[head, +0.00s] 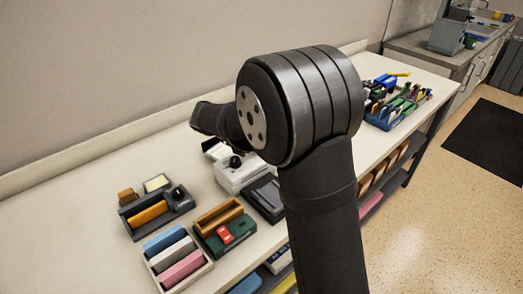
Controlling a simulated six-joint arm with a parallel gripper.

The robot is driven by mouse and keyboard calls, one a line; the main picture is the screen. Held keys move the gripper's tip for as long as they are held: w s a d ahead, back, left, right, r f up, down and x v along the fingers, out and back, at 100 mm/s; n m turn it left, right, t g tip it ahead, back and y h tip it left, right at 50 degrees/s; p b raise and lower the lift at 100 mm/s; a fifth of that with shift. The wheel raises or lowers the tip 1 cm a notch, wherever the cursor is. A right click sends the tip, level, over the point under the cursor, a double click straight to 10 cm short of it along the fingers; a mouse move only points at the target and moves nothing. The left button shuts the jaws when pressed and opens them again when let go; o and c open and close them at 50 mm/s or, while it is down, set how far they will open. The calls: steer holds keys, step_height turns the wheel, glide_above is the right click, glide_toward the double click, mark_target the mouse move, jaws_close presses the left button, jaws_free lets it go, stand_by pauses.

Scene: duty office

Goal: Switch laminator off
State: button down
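No device in the head view is clearly marked as the laminator. A white device (236,178) with a round black knob (235,162) stands mid-bench, partly behind my arm, and may be it. A small dark unit (180,202) with a black knob and an orange block stands further left. I cannot read the state of any switch. My arm's large dark joint fills the middle of the view. A dark arm part shows to its left, above the white device. My gripper's fingers cannot be made out.
A black tray (260,203), a green tray (213,247) with a red item and a white tray (152,269) of coloured blocks crowd the bench front. A blue organiser (384,121) with pens stands right of my arm. Bare bench (60,225) lies at left.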

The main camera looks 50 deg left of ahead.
steer(key=shift+f, duration=0.35)
stand_by(0.4)
steer(key=shift+r, duration=0.2)
steer(key=shift+a+r, duration=0.1)
steer(key=shift+r, duration=0.5)
steer(key=shift+a+r, duration=0.25)
steer(key=shift+r, duration=1)
steer(key=shift+a+r, duration=0.2)
steer(key=shift+r, duration=1.05)
steer(key=shift+f, duration=0.15)
steer(key=r, duration=0.4)
steer(key=shift+a, duration=0.3)
